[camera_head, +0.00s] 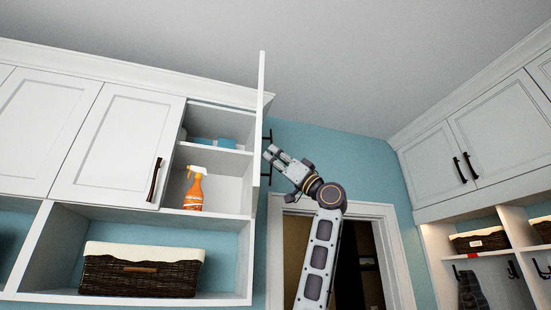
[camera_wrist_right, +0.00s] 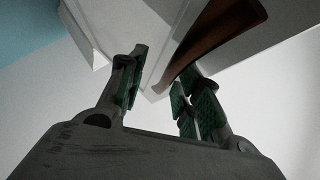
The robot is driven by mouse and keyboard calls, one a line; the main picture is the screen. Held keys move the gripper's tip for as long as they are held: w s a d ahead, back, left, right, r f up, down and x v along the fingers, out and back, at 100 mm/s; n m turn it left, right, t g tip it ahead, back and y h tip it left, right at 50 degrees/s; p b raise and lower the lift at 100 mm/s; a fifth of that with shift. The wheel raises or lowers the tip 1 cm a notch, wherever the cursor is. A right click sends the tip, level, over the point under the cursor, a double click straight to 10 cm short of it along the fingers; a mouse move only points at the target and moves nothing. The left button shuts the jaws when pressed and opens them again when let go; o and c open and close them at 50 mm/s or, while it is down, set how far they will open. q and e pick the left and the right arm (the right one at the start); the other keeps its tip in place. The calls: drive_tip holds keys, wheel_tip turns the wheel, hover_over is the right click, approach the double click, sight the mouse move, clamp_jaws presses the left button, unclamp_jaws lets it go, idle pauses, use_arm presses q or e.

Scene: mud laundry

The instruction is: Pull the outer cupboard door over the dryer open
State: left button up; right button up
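The outer cupboard door (camera_head: 262,95) is a white panel. It stands swung out from the cupboard, seen nearly edge-on, and the shelves behind it show. Its dark bar handle (camera_head: 268,173) is on the side facing right. My right gripper (camera_head: 268,152) is at this handle, beside the door. In the right wrist view the two fingers of my right gripper (camera_wrist_right: 160,88) stand apart. The brown handle (camera_wrist_right: 218,38) passes just beyond them, its lower end near the gap. I cannot tell whether they touch it. My left gripper is in neither view.
An orange spray bottle (camera_head: 194,190) stands on the open cupboard's shelf. The neighbouring cupboard door (camera_head: 115,145) is shut. A wicker basket (camera_head: 140,272) sits in the shelf below. A doorway frame (camera_head: 395,255) is behind my right arm. More cupboards (camera_head: 500,130) hang at right.

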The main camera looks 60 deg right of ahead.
drive_tip(key=v, duration=1.1)
drive_tip(key=shift+s+f, duration=0.25)
drive_tip(key=shift+s, duration=0.1)
idle(0.6)
